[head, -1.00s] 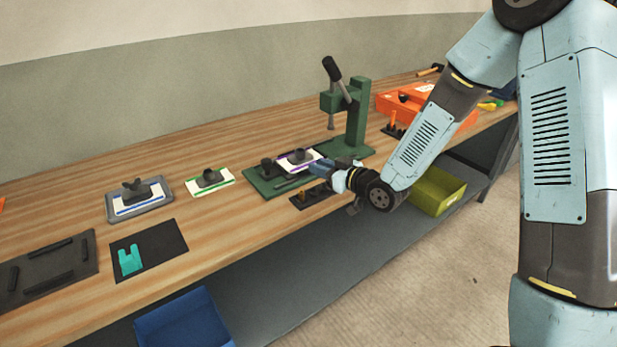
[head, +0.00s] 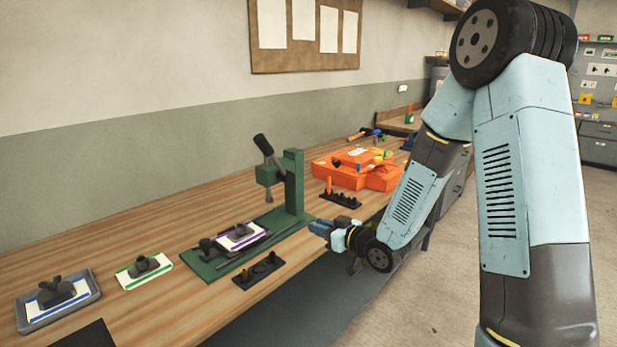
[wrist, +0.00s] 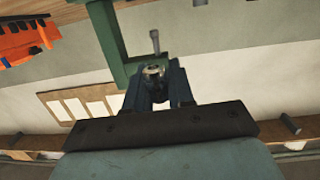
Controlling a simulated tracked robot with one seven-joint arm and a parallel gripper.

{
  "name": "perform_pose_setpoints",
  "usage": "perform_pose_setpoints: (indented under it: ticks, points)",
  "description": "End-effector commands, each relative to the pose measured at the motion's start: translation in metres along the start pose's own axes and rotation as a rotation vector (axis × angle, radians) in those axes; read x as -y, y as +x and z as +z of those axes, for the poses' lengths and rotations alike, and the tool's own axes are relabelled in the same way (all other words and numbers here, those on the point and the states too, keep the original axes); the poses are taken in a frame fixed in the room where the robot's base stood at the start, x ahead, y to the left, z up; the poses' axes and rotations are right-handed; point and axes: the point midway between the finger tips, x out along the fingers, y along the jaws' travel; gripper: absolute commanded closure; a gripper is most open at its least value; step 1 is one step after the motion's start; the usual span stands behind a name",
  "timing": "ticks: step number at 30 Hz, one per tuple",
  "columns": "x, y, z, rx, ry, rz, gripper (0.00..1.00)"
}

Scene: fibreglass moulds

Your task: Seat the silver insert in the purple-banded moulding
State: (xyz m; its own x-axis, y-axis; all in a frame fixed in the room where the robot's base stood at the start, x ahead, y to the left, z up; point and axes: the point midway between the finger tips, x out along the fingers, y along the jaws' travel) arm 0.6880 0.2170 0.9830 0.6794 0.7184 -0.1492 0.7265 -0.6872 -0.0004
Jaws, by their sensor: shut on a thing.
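The purple-banded moulding (head: 243,241), a white plate with a dark raised part, lies on the green base of the press (head: 294,185). My gripper (head: 316,225) is to the right of the moulding and apart from it, at the bench's front edge. In the wrist view my gripper (wrist: 155,76) is shut on a small round metal piece (wrist: 153,71) with a hole, apparently the silver insert. Its colour is hard to tell, and the fingers hide its sides. The head view does not show the held piece clearly.
The press's ram (wrist: 154,36) and green frame (wrist: 108,35) show beyond the fingers. A black rack (head: 258,273) lies in front of the press; another rack (head: 341,201) stands behind my gripper. Green-banded (head: 144,272) and blue-banded mouldings (head: 57,300) lie left. Orange cases (head: 350,173) stand at the back.

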Motion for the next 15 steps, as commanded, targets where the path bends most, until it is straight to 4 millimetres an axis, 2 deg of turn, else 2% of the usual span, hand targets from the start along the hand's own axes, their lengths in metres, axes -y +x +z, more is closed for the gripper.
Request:
perform_pose_setpoints:
  ticks: [1,6,15]
  points:
    - [-0.021,0.001,0.013,0.005,0.014,0.062,1.00]
    - [-0.085,-0.007,0.052,0.006,0.045,0.270,1.00]
    - [-0.173,-0.041,0.123,0.005,0.091,0.589,1.00]
